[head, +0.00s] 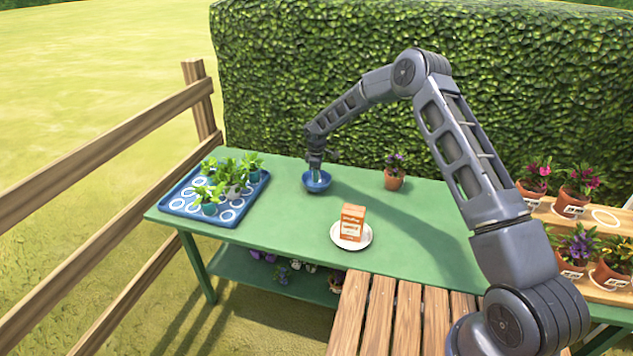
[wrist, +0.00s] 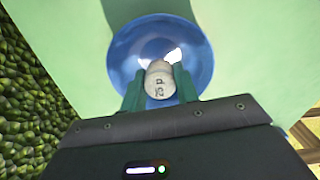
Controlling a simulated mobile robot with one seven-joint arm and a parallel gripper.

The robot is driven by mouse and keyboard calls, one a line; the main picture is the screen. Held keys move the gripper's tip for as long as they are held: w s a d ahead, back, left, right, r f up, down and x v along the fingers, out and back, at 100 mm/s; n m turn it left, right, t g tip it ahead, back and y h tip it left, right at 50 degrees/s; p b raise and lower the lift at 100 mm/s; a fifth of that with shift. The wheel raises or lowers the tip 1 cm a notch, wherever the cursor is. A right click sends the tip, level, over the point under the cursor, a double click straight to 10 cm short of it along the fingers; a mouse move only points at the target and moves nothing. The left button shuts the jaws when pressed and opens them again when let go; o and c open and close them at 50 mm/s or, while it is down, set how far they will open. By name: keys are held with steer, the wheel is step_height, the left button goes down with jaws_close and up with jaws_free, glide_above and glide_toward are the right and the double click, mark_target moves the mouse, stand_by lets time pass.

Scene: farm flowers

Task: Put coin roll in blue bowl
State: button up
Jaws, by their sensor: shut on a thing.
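The blue bowl (head: 318,183) stands on the green table near its back edge, and it fills the upper middle of the wrist view (wrist: 200,50). My gripper (wrist: 159,84) points down over the bowl with its green fingers shut on the coin roll (wrist: 160,80). The coin roll is pale grey with dark marks on its round end. In the wrist view it lies within the bowl's outline; I cannot tell whether it touches the bowl's bottom. In the head view my gripper (head: 316,168) is at the bowl and the coin roll is too small to make out.
A blue tray (head: 178,205) with several potted seedlings stands at the left end of the table (head: 270,215). A white plate (head: 366,240) bearing an orange-brown box (head: 349,221) is at the front. A potted flower (head: 394,178) stands right of the bowl. A hedge (head: 300,80) rises behind.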

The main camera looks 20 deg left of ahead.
steer(key=shift+f, duration=1.65)
steer(key=shift+f, duration=0.1)
steer(key=o, duration=0.8)
step_height(320, 180, up, 12)
steer(key=shift+r, duration=0.15)
steer(key=shift+r, duration=0.1)
